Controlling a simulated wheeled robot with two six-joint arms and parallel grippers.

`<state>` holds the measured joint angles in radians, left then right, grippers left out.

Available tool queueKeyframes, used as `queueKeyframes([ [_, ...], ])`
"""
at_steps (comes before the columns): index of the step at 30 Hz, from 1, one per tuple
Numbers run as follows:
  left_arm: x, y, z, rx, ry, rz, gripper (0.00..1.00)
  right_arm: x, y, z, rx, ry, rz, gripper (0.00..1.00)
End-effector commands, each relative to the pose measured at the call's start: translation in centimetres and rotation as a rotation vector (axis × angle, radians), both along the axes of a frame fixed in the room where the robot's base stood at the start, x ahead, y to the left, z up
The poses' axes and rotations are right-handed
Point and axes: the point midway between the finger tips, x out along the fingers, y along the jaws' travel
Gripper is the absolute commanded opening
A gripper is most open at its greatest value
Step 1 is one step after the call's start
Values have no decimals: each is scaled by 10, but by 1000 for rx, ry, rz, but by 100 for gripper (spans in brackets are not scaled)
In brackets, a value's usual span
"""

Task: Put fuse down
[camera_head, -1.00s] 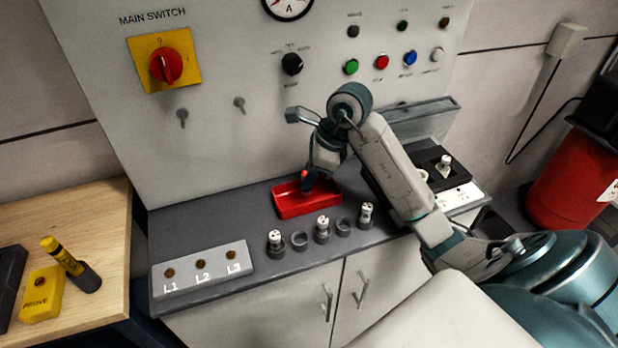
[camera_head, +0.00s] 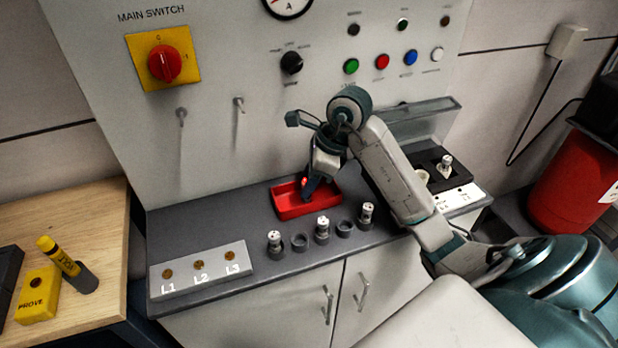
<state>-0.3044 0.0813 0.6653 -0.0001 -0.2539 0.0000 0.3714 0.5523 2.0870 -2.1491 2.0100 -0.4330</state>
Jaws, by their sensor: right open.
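My right gripper (camera_head: 308,192) is open, pointing down with its fingertips at the red tray (camera_head: 291,211) on the grey ledge. I cannot make out a fuse between the fingers or in the tray; the gripper covers part of the tray. Several white-topped fuses stand upright in a row in front of the tray: a left one (camera_head: 275,242), a middle one (camera_head: 322,229) and a right one (camera_head: 366,215). Empty dark round holders (camera_head: 299,242) sit between them. Another white fuse (camera_head: 445,164) stands on the black block at the right. My left gripper is not in view.
A grey L1–L3 terminal block (camera_head: 203,269) lies on the ledge's left. The panel with the red main switch (camera_head: 164,63) rises behind. A wooden table at left holds a yellow PROVE box (camera_head: 38,296) and a yellow tester (camera_head: 60,259). The ledge left of the tray is clear.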

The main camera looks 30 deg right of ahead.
Motion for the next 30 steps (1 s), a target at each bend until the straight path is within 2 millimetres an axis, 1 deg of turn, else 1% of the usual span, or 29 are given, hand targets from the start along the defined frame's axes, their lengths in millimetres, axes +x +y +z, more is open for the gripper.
queueKeyframes([
  [4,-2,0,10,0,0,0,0,0,0,10,0,0,0,41],
  [6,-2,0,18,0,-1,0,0,0,0,18,0,0,0,41],
  [7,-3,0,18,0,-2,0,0,-1,-3,23,-3,-3,-1,41],
  [10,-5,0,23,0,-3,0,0,-6,-11,45,-6,-3,0,41],
  [15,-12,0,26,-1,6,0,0,-15,-23,79,-7,-4,-1,41],
  [18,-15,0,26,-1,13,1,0,-20,-29,97,-5,-3,-1,41],
  [21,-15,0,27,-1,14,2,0,-23,-33,110,-3,-2,-2,41],
  [25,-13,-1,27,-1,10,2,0,-26,-36,120,-1,-1,-1,41],
  [30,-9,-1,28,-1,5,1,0,-27,-37,123,0,0,0,41],
])
